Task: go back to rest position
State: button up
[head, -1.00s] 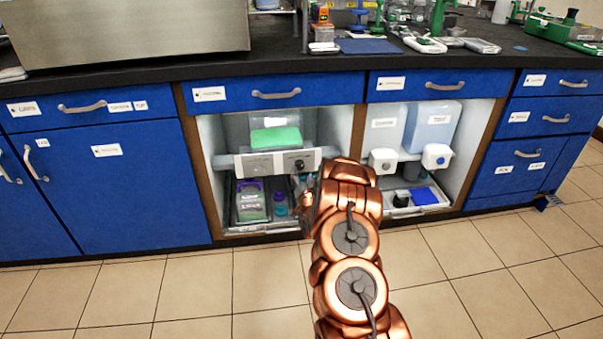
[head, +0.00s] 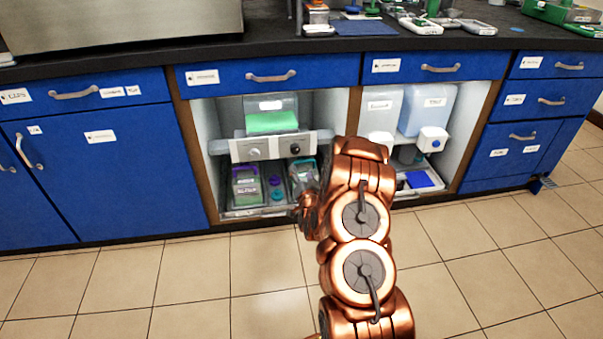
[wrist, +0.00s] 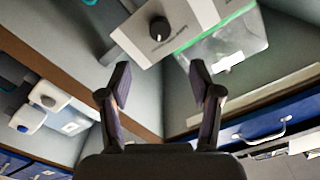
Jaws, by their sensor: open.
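My gripper (wrist: 160,92) is open and empty in the wrist view, its two dark fingers apart. Ahead of it is a white control panel (wrist: 165,28) with a black knob, and a clear container with a green edge (wrist: 222,55). In the head view my copper arm reaches toward the open cabinet bays, and its end is largely hidden behind the arm. The same panel (head: 240,149) crosses the left bay, under the clear container with green contents (head: 271,121).
Two white jugs (head: 427,108) stand in the right bay. A tray with a blue piece (head: 418,180) lies below them. Blue drawers and a black bench top (head: 270,48) are above. Tiled floor (head: 230,270) in front is clear.

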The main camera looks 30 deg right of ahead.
dwell(0.3)
jog(key=s+a+r+n+g+y+p, duration=0.35)
jog(key=a+r+p, duration=0.6)
jog(key=r, duration=0.35)
jog(key=s+a+r+n+g+y+p, duration=0.35)
jog(key=a+r+p, duration=0.6)
jog(key=r, duration=0.45)
jog(key=s+a+r+n+g+p, duration=0.1)
jog(key=s+a+r+g+p, duration=0.2)
jog(key=s+r+p, duration=0.3)
jog(key=s+a+r+n+g+p, duration=0.2)
jog(key=s+r+p, duration=0.4)
jog(key=s+r, duration=0.8)
jog(key=s+a+r+n+g+p, duration=0.1)
jog(key=s+a+r+g+p, duration=0.3)
jog(key=s+r, duration=0.6)
jog(key=s+g+p, duration=0.2)
jog(key=s, duration=0.9)
jog(key=shift+s+a, duration=0.25)
jog(key=shift+s, duration=0.05)
jog(key=shift+r, duration=0.1)
